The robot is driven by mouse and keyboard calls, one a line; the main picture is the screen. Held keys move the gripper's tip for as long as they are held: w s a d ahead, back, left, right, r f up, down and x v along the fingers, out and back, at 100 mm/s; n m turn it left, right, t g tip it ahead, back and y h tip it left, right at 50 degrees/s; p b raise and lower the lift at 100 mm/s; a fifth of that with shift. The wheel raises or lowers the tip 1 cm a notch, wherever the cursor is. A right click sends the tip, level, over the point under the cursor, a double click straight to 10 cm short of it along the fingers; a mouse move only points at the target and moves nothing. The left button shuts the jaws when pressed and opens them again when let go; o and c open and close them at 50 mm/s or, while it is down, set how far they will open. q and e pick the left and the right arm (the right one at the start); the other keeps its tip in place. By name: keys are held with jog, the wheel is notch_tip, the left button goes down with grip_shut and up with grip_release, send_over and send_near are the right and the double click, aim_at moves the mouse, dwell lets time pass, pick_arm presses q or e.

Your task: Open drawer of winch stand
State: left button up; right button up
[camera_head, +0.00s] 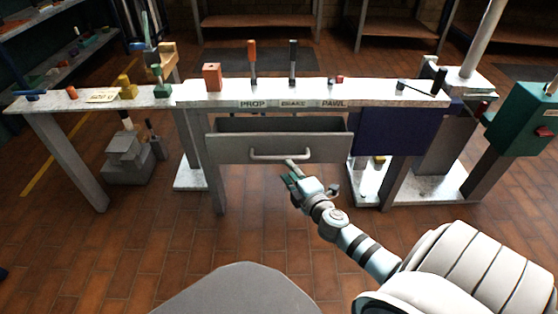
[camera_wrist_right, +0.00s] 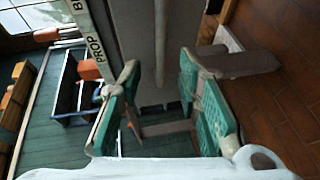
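The winch stand is a long white-topped bench (camera_head: 370,96) with labels PROP, BRAKE and PAWL on its front edge. Its grey drawer (camera_head: 225,149) is pulled out, with a dark gap into its inside above the front panel. A pale bar handle (camera_head: 268,156) runs across the drawer front. My right gripper (camera_head: 288,175) is just below and in front of the handle's right part. In the right wrist view its green-padded fingers (camera_wrist_right: 155,105) are spread with nothing seen between the pads. Whether a fingertip touches the handle cannot be told. My left gripper is out of view.
An orange block (camera_head: 212,76), an orange-handled lever (camera_head: 252,62) and a black-handled lever (camera_head: 293,62) stand on the bench. A dark blue panel (camera_head: 388,132) hangs right of the drawer. A green box (camera_head: 522,118) stands far right. Floor before the drawer is clear.

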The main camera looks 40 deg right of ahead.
aim_at(279, 158)
jog(key=b+x, duration=0.1)
jog(key=x, duration=0.8)
jog(key=shift+f, duration=0.15)
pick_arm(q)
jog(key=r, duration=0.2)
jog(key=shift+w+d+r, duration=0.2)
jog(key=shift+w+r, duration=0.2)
pick_arm(e)
grip_shut()
